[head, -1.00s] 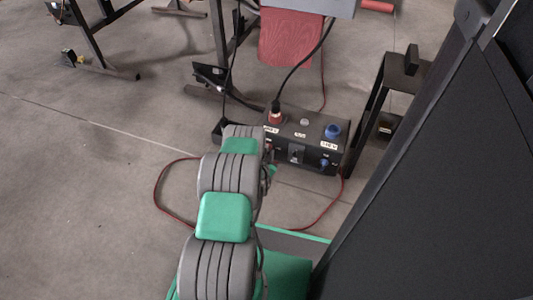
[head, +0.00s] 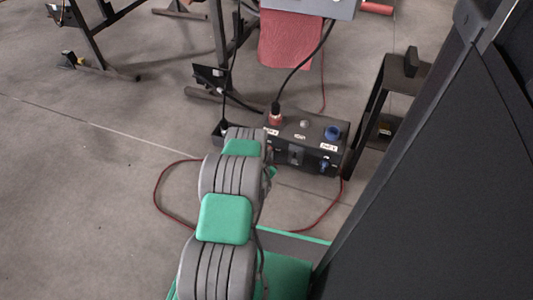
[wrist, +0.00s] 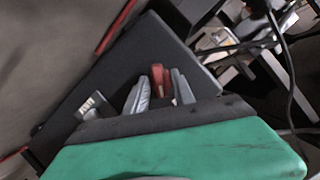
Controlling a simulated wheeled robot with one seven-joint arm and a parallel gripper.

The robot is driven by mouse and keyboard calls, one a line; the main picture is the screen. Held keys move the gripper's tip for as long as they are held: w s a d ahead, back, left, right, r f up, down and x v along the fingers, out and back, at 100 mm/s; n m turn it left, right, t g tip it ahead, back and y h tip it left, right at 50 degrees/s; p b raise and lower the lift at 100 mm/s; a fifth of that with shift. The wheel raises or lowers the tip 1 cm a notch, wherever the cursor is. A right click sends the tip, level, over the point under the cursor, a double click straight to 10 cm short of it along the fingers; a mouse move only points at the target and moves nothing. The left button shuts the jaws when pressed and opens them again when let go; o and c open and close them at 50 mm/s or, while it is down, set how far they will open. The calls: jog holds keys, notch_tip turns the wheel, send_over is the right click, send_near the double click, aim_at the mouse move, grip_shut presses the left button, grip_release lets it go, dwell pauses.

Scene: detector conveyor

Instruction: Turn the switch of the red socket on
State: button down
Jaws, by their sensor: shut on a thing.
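The black socket box (head: 313,122) stands on the floor, right of my arm. The red socket (head: 275,118) is on its top left, with a black plug and cable in it. In the wrist view the red switch (wrist: 159,78) stands up from the box's dark face (wrist: 110,68). My gripper (wrist: 160,90) is shut on this switch, one grey finger on each side. In the head view my arm hides most of the red switch and the gripper. How far the switch is turned is hard to tell.
A red cable (head: 158,185) loops over the floor. A black stand (head: 370,115) and a large dark cabinet (head: 430,200) are close on the right. Open floor lies on the left.

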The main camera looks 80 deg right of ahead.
jog(key=shift+s, duration=0.1)
jog(key=shift+s+f+m+t+h, duration=0.1)
jog(key=shift+m+t+h, duration=0.45)
jog(key=shift+m, duration=1)
jog(key=shift+w+f+m+t+h, duration=0.15)
jog(key=shift+m+t+h, duration=0.4)
jog(key=shift+m, duration=0.95)
jog(key=shift+s+f+m+t+h, duration=0.15)
jog(key=shift+m+t+h, duration=0.4)
jog(key=shift+m, duration=1)
jog(key=c, duration=1.4)
grip_release()
jog(key=shift+r, duration=0.15)
